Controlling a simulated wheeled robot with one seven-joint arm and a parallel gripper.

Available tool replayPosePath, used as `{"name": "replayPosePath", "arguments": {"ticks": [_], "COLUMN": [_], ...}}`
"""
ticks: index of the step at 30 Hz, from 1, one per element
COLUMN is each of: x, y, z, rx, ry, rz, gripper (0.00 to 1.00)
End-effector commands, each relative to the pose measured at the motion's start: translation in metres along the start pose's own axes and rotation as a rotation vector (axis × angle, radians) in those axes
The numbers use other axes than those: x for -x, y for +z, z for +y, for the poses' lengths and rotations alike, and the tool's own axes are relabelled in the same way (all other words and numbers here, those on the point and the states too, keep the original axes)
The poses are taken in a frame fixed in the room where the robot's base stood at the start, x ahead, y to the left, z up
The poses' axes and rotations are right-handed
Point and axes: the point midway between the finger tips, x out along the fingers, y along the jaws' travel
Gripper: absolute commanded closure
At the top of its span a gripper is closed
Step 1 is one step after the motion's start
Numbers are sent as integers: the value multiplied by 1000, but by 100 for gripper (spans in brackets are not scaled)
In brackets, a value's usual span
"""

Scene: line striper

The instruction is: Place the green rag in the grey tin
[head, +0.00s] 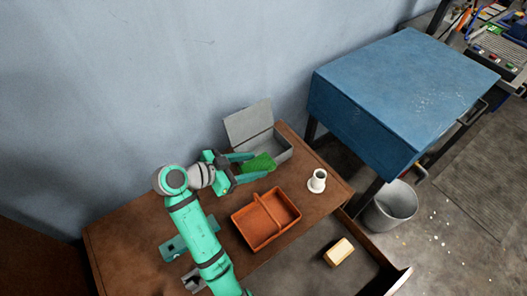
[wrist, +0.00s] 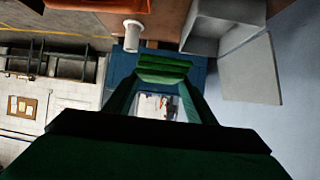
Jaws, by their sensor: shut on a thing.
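The green rag (head: 259,164) is held in my gripper (head: 251,168), which is shut on it. In the wrist view the rag (wrist: 163,65) spans the space between the fingertips (wrist: 160,82). The grey tin (head: 281,153) stands at the back of the brown table with its lid (head: 249,122) raised toward the wall. In the head view the rag overlaps the tin's front left part; its height above the rim is hard to tell. In the wrist view the tin (wrist: 210,42) lies to the upper right of the rag. The tin's floor is mostly hidden.
An orange basket with a handle (head: 246,236) sits on the table in front of the tin. A yellow block (head: 338,252) lies further forward. A blue cabinet (head: 405,85) and grey bucket (head: 390,210) are at right.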

Motion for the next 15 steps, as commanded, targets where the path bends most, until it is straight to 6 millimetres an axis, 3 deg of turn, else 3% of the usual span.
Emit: {"name": "replayPosePath", "arguments": {"ticks": [15], "x": [-27], "y": [-14], "z": [0], "rx": [26], "ry": [-53], "rz": [4], "gripper": [72]}}
